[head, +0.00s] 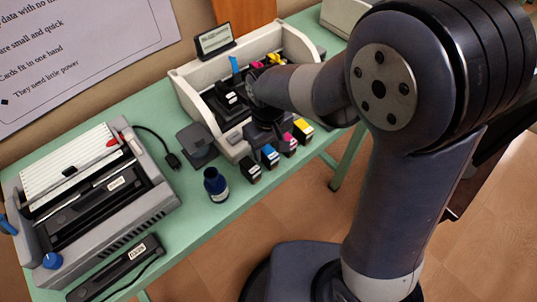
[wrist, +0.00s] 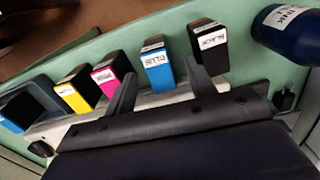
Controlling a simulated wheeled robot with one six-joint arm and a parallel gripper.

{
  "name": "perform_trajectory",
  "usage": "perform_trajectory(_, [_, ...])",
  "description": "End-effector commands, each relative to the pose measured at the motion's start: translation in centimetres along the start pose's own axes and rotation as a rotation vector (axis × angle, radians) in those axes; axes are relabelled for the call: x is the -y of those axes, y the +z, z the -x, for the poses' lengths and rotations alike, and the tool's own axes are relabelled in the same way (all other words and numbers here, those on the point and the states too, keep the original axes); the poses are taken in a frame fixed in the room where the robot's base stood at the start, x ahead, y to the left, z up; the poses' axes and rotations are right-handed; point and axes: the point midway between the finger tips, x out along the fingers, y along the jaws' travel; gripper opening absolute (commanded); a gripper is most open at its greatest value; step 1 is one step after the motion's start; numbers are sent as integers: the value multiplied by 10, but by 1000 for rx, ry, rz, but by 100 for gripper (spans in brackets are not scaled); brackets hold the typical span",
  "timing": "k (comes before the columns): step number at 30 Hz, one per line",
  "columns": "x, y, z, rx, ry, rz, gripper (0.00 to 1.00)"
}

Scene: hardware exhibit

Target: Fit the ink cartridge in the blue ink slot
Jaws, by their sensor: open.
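The blue ink cartridge (head: 269,156) stands upright on the green table in front of the printer (head: 180,84), between the black and pink ones. In the wrist view the cartridge (wrist: 157,72) shows its BLUE label. My gripper (wrist: 160,70) is open and empty, its two fingers either side of the blue cartridge's line in that view; I cannot tell the gap in depth. In the head view my gripper (head: 266,127) is dark and close above the printer's front edge. A blue tab (head: 235,65) stands up in the printer; the blue slot itself is not clear, partly hidden by my arm.
Black (head: 249,171), pink (head: 288,144) and yellow (head: 302,130) cartridges stand close by in the row. An ink bottle (head: 216,186) stands left of them. A grey binding-like machine (head: 150,205) fills the table's left. Some green table is bare between.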

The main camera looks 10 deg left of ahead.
Motion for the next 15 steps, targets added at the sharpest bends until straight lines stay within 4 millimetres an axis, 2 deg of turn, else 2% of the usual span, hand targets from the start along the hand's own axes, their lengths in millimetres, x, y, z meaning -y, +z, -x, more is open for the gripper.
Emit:
perform_trajectory(3, [0, 1, -18, 3, 0, 0, 53])
perform_trajectory(6, [0, 1, -25, 1, 0, 0, 53])
perform_trajectory(13, [0, 1, -26, -1, 0, 0, 53])
perform_trajectory(15, [0, 1, -26, -1, 0, 0, 49])
